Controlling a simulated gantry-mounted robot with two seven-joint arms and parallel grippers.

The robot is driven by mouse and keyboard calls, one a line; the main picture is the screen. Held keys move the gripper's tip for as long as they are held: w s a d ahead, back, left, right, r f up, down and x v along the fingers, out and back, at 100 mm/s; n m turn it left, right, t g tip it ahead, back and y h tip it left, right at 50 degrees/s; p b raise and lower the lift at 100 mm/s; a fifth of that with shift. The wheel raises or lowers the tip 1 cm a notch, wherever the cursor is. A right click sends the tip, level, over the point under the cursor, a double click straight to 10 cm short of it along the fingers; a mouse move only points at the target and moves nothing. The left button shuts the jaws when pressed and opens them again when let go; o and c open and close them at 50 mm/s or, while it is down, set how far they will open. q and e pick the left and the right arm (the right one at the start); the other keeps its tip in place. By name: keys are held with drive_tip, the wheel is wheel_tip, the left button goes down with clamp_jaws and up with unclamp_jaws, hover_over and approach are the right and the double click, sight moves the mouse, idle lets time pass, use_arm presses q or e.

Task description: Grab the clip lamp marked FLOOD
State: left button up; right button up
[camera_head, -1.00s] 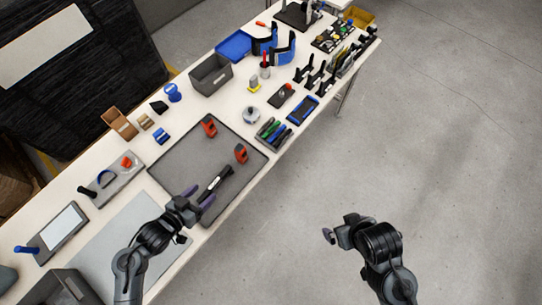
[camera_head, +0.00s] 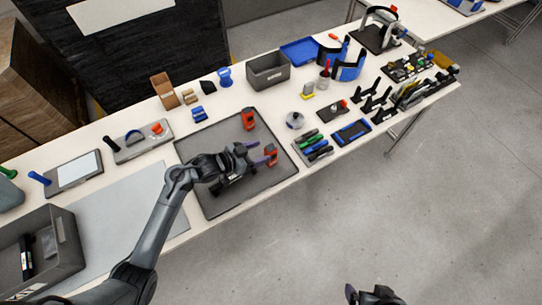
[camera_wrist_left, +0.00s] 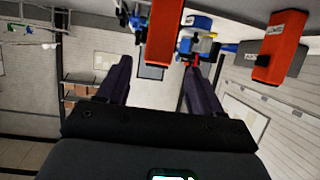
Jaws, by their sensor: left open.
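Two red block-shaped items, which look like the clip lamps, are on the grey tray (camera_head: 222,210). One red lamp (camera_head: 249,120) is near the tray's far edge; the other red lamp (camera_head: 271,155) is at its right side. My left gripper (camera_head: 262,154) is open and empty, its purple fingers pointing at the right-hand lamp. In the left wrist view that lamp (camera_wrist_left: 165,34) appears between the fingertips (camera_wrist_left: 163,75), and the other lamp (camera_wrist_left: 282,46) is to the right with a white label. I cannot read FLOOD on either. My right gripper (camera_head: 367,294) is at the bottom edge, partly cut off.
A holder with green and blue-handled tools (camera_head: 314,146) and a round silver item (camera_head: 295,120) stand right of the tray. A grey bin (camera_head: 268,71) stands behind.

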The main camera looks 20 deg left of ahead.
sight(266, 150)
use_arm(q)
drive_tip(key=shift+b+x, duration=0.3)
drive_tip(key=shift+x, duration=2.45)
drive_tip(key=shift+s+d, duration=0.1)
drive_tip(key=shift+s, duration=0.05)
